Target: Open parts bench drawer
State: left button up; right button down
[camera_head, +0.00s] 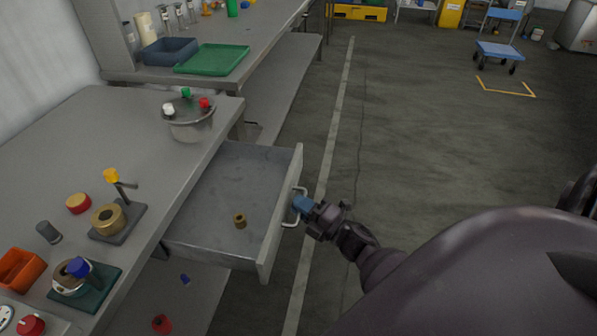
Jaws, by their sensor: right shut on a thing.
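The parts bench drawer (215,195) is pulled well out from under the bench top. A small brown ring-shaped part (239,221) lies inside it. The drawer's front carries a pale handle (290,208) on its outer face. My right gripper (301,205) is at the handle, shut on it. The fingertips partly cover the handle. My right arm comes in from the lower right. My left gripper is not in view.
A second bench behind holds a green tray (213,59) and a blue-grey bin (169,51). The floor (420,150) to the right is clear.

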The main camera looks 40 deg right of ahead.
jog(key=c, duration=1.5)
grip_release()
jog(key=shift+o, duration=0.2)
jog(key=v, duration=1)
jog(key=shift+s, duration=0.4)
jog(key=shift+d, duration=0.15)
